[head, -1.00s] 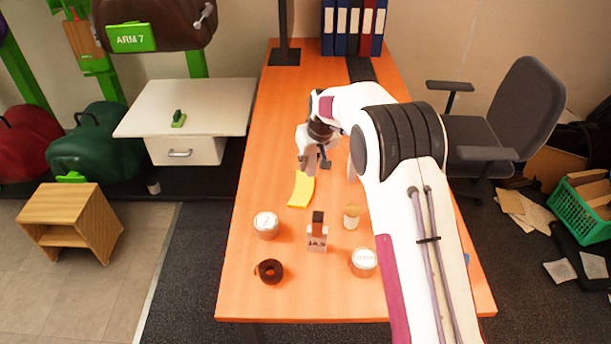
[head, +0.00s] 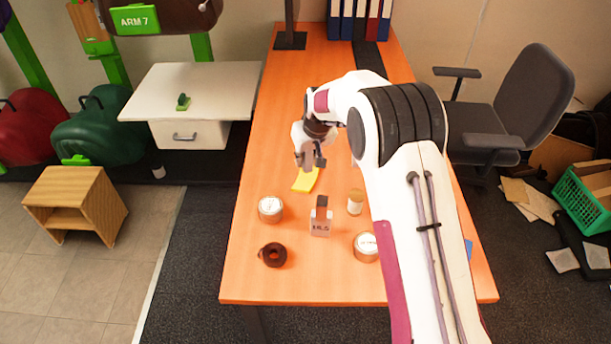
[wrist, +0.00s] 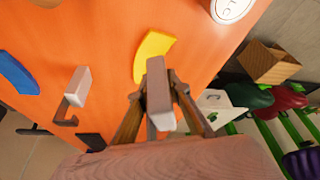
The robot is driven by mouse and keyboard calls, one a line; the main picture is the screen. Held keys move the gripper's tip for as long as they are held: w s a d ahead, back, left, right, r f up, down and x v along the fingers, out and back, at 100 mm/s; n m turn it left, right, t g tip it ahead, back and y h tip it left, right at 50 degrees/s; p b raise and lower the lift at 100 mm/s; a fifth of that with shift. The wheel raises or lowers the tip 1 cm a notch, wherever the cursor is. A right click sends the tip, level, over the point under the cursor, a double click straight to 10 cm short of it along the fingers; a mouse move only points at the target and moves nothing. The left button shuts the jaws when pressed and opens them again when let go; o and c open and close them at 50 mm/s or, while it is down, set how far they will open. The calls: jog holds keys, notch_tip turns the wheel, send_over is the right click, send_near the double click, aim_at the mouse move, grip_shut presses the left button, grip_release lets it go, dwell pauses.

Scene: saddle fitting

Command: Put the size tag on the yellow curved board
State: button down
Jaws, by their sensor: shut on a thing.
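The yellow curved board (head: 305,181) lies on the orange table; it also shows in the wrist view (wrist: 152,50), just beyond my fingers. My gripper (head: 309,161) is over the far end of the board and hides part of it. In the wrist view my gripper (wrist: 157,108) is shut on a pale narrow block, which I take for the size tag (wrist: 158,92). I cannot tell whether the block touches the board. A pale block marked 16.5 with a brown top (head: 320,220) stands nearer the front of the table.
Two round tins (head: 270,209) (head: 366,247), a small jar (head: 355,202) and a dark tape roll (head: 272,255) stand towards the front. A pale block with a brown hook (wrist: 76,92) lies to the side in the wrist view. The table's left edge is clear.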

aim_at(304, 182)
jog(key=shift+f, duration=2)
jog(key=shift+f, duration=1.9)
jog(key=shift+f, duration=0.1)
jog(key=c, duration=1.9)
grip_release()
jog(key=shift+v, duration=6.1)
jog(key=shift+w, duration=0.1)
